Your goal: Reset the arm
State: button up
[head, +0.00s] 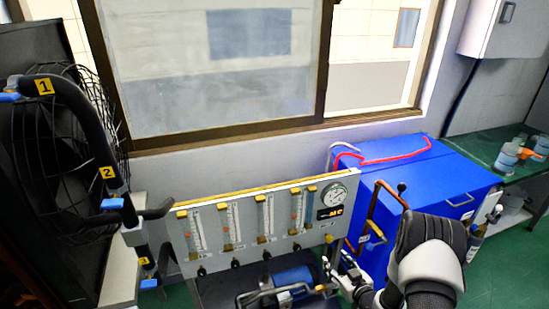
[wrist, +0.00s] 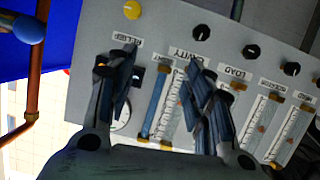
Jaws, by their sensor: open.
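My gripper (head: 338,262) is in front of the lower right corner of the grey flowmeter panel in the head view. In the wrist view my gripper (wrist: 163,80) shows two dark fingers spread apart, with nothing between them. The panel (wrist: 185,22) fills most of that view, upside down, behind the fingers. My arm comes in from the lower right of the head view. Whether a finger touches the panel cannot be told.
The panel (head: 274,239) has several flowmeter tubes, black knobs and a round gauge (head: 335,193). A yellow knob (wrist: 132,9) shows in the wrist view. A blue cabinet (head: 445,170) stands at right, with copper pipe (head: 373,215) beside my arm. A numbered black pipe (head: 95,130) stands left.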

notch_tip(320, 180, up, 8)
jog(key=w+d+g+h, duration=0.1)
jog(key=w+h, duration=0.1)
jog(key=w, duration=0.1)
jog(key=s+r+m+g+h, duration=0.15)
jog(key=s+r, duration=0.35)
jog(key=r, duration=0.5)
jog(key=s+r+g+h, duration=0.2)
jog(key=s+r, duration=0.3)
jog(key=r, duration=0.5)
jog(key=s+a+r+g, duration=0.1)
jog(key=s+a+r, duration=0.1)
jog(key=s, duration=0.8)
jog(key=s+a+r+m+g+y, duration=0.1)
jog(key=s+a+r+g, duration=0.1)
jog(key=s, duration=0.8)
jog(key=s+a+r+m+g, duration=0.1)
jog(key=s+a+r, duration=0.2)
jog(key=s, duration=0.7)
jog(key=shift+s+a+r, duration=0.2)
jog(key=shift+a, duration=0.35)
